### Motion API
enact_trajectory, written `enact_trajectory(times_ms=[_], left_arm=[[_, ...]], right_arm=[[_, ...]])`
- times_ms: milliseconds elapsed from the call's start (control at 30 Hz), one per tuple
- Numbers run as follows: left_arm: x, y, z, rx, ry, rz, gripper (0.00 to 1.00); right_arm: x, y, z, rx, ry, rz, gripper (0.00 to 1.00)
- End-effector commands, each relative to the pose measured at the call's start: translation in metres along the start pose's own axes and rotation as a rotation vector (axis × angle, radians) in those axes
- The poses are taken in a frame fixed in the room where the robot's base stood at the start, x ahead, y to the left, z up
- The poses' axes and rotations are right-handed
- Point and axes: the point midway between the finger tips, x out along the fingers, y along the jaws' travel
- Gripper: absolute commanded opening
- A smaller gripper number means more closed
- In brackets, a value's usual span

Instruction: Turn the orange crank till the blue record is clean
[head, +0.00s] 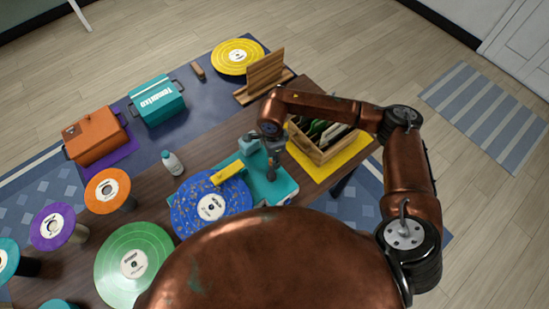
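The blue record (188,212) lies flat on a teal cleaning machine (284,188), with a white label at its centre. Its surface is covered in light brownish specks. A yellow bar (229,174) sits over its upper right edge. My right gripper (273,170) reaches down from above over the machine, to the right of the record. I cannot make out the orange crank; the gripper may hide it. The fingers are small and dark, so I cannot tell whether they are open or shut. My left gripper is not in view.
A white bottle (172,163) stands above the record. A green record (134,254) lies at lower left, near orange (95,182) and purple (44,218) discs on stands. A wooden record crate (312,151) stands close right of my gripper. Orange (95,137) and teal (157,101) boxes stand behind.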

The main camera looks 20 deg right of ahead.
Motion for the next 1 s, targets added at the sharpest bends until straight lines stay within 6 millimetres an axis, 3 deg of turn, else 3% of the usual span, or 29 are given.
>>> enact_trajectory(times_ms=[300, 500, 700, 1000], left_arm=[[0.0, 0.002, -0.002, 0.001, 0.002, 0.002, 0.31], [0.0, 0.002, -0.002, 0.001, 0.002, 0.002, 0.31], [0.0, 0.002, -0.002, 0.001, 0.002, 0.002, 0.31], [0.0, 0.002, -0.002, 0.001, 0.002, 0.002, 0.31]], right_arm=[[-0.066, -0.003, 0.0, -0.001, 0.0, -0.006, 0.31], [-0.097, -0.003, 0.0, 0.001, -0.001, -0.004, 0.31], [-0.109, -0.003, -0.001, 0.001, 0.0, -0.002, 0.31], [-0.109, -0.002, 0.001, 0.001, -0.005, 0.0, 0.31]])
